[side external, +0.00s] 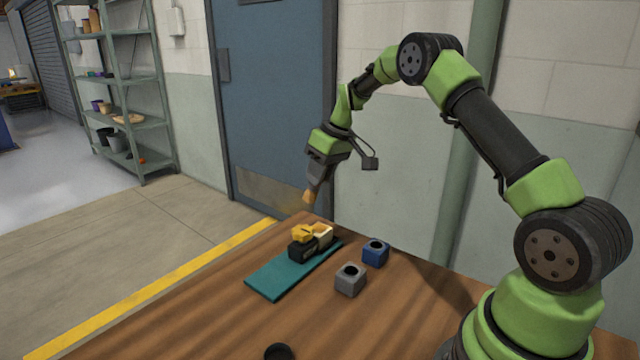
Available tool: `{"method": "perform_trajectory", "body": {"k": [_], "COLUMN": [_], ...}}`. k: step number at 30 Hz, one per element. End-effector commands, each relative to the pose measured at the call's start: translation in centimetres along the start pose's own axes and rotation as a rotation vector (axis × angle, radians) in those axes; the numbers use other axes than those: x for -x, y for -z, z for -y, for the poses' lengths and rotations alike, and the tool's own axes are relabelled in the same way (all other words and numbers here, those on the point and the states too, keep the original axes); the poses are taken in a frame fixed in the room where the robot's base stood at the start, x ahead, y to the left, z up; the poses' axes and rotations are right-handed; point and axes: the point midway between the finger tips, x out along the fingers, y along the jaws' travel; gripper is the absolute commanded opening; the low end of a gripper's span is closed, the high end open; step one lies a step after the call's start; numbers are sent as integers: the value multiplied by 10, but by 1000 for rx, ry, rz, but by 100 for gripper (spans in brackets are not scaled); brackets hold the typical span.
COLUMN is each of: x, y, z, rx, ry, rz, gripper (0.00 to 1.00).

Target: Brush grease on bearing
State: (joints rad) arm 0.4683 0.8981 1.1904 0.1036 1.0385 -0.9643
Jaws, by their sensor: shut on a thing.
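My gripper (314,185) hangs above the far end of the wooden table, pointing down. It is shut on a small tan-orange piece (308,197), which could be the brush; only its lower end shows below the fingers. Below it, on a teal mat (268,283), sits a black and yellow object (302,244) with a pale part (323,234) at its right. I cannot tell whether this holds the bearing. The held piece is apart from it, in the air. A grey block (350,280) and a blue block (375,253), each with a round dark hole on top, stand right of the mat.
A dark round object (279,352) lies at the table's front, cut by the frame edge. The wooden table (205,325) is bare left of the mat. A blue door (270,90) and wall stand behind, with a shelf rack (125,95) at the far left.

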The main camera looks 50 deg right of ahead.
Motion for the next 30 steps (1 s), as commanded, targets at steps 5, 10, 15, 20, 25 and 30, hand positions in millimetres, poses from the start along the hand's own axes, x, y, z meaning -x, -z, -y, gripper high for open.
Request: {"method": "perform_trajectory", "body": {"k": [5, 10, 15, 20, 25, 30], "x": [2, 3, 16, 27, 30, 30], "y": [0, 1, 6, 9, 10, 10], "z": [0, 0, 3, 5, 6, 6], "rx": [0, 0, 1, 1, 1, 0], "ry": [0, 0, -1, 0, 0, 0], "rz": [1, 0, -3, -2, 0, 0], "gripper": [0, 0, 0, 0, 0, 0]}}
